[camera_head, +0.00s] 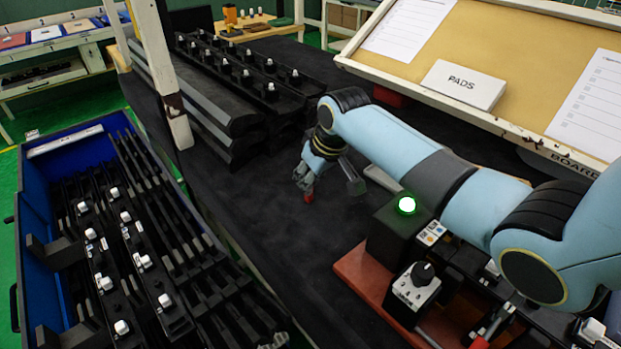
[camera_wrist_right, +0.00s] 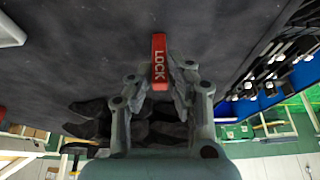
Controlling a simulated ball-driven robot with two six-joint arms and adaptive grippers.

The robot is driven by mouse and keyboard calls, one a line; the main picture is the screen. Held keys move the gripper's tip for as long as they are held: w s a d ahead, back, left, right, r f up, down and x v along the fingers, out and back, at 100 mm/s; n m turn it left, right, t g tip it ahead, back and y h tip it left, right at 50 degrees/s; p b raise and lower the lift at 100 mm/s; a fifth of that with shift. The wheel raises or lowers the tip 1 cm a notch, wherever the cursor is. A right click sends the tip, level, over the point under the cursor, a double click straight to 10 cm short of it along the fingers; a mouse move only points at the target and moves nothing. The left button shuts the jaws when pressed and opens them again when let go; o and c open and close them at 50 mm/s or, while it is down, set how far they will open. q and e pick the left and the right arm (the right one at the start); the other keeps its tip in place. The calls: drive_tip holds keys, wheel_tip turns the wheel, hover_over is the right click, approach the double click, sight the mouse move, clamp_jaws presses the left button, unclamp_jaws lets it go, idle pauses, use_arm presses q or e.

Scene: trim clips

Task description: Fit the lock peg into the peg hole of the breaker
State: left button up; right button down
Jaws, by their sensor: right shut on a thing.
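My right gripper (camera_head: 306,186) is shut on the red lock peg (camera_head: 308,197) above the dark table. In the right wrist view the lock peg (camera_wrist_right: 160,62), marked LOCK, sits between the fingers of the right gripper (camera_wrist_right: 160,85) and sticks out past them. A grey box with a black knob (camera_head: 415,287) on a red base looks like the breaker. It stands right of and nearer than the gripper, well apart from the peg. I cannot make out its peg hole. My left gripper is not in view.
A black box with a lit green lamp (camera_head: 405,205) stands beside the knob box. Dark trim parts with white clips (camera_head: 246,78) are stacked at the back. A blue bin (camera_head: 36,190) of trim stands at left. A board with a PADS card (camera_head: 463,85) is at back right. Mid-table is mostly clear.

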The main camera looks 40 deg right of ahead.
drive_tip(key=c, duration=1.3)
unclamp_jaws()
drive_tip(key=shift+f, duration=0.1)
drive_tip(key=shift+o, duration=0.2)
